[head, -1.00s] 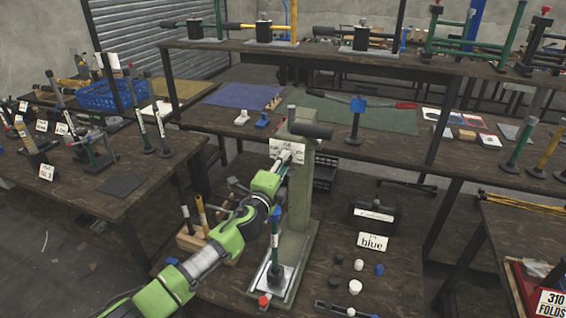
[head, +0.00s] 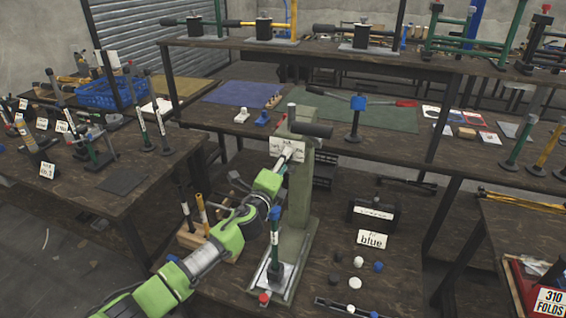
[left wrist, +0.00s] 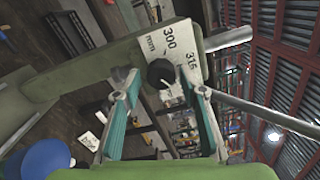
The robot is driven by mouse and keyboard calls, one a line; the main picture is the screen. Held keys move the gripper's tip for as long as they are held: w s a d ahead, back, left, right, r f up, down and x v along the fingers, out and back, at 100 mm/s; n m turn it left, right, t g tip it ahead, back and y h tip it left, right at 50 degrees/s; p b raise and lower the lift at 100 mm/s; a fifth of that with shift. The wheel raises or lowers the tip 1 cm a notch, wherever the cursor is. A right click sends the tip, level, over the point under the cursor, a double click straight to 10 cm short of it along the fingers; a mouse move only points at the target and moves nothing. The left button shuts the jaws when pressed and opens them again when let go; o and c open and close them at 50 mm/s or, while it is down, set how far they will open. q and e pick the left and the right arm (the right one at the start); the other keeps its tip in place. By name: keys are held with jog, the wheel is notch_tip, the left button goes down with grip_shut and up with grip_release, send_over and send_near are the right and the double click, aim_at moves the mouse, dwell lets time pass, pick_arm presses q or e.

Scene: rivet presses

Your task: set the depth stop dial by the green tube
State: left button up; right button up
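The depth stop dial is a black knob (left wrist: 160,73) with a small white mark, on a white plate (left wrist: 176,45) reading 300, 315 and mm. The plate also shows on the pale green press (head: 299,190) in the head view. My left gripper (left wrist: 162,88) is open, its teal fingers on either side of the knob; I cannot tell whether they touch it. In the head view my left gripper (head: 284,160) is at the press's plate. A dark green tube with a blue top (head: 275,238) stands at the press's foot. My right gripper is not in view.
A sign reading blue (head: 372,239) stands beside a black case (head: 374,213), with several small knobs in front. A wooden block with upright tools (head: 196,238) is left of the press. A green post (head: 518,148) stands on the right bench. A horizontal black cylinder (head: 311,129) tops the press.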

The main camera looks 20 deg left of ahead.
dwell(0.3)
pick_arm(q)
jog(key=s, duration=1.2)
jog(key=shift+a, duration=0.2)
